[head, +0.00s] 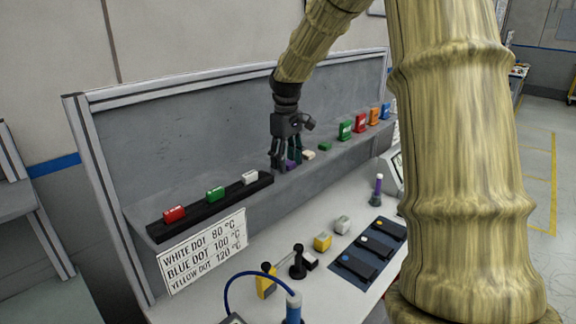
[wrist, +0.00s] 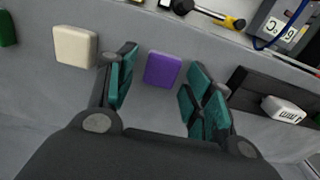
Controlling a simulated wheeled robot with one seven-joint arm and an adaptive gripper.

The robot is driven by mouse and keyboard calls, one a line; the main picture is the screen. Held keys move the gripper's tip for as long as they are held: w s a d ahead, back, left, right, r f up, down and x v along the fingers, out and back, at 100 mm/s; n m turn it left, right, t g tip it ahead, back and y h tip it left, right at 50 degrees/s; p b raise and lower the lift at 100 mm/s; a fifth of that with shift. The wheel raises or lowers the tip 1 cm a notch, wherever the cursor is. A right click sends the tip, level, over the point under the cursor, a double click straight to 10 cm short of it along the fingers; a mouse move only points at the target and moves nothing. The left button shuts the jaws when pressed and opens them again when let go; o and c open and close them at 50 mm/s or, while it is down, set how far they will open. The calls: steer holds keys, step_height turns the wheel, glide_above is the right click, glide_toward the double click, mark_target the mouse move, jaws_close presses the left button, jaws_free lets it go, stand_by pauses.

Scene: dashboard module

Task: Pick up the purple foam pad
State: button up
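The purple foam pad (wrist: 163,69) lies flat on the grey shelf, between and just beyond my two fingers in the wrist view. In the head view a small part of the purple pad (head: 291,165) shows beside my fingers; the rest is hidden behind them. My gripper (wrist: 158,95) has teal finger pads spread wide apart with nothing between them. In the head view my gripper (head: 287,163) points down over the shelf. I cannot tell how high the fingertips are above the pad.
A cream pad (wrist: 75,46) lies left of the purple pad in the wrist view, close to one finger. A green pad (head: 325,146) lies farther along the shelf (head: 345,142). A black rack (head: 210,204) with red, green and white blocks stands close on the other side.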

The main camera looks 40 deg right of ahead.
mark_target(287, 161)
steer(key=shift+d, duration=0.1)
steer(key=c, duration=0.5)
steer(key=shift+o, duration=0.2)
steer(key=shift+r, duration=0.15)
steer(key=shift+r+b, duration=0.25)
steer(key=shift+b, duration=0.1)
step_height(287, 161, up, 3)
steer(key=shift+f+b, duration=0.1)
steer(key=shift+b, duration=0.65)
steer(key=s+a+b, duration=0.1)
steer(key=s+a, duration=0.2)
steer(key=s, duration=0.4)
steer(key=s+a+r, duration=0.1)
steer(key=s+a, duration=0.2)
steer(key=s, duration=0.4)
steer(key=shift+s+a+b, duration=0.25)
steer(key=shift+a+b, duration=0.1)
steer(key=shift+b, duration=0.05)
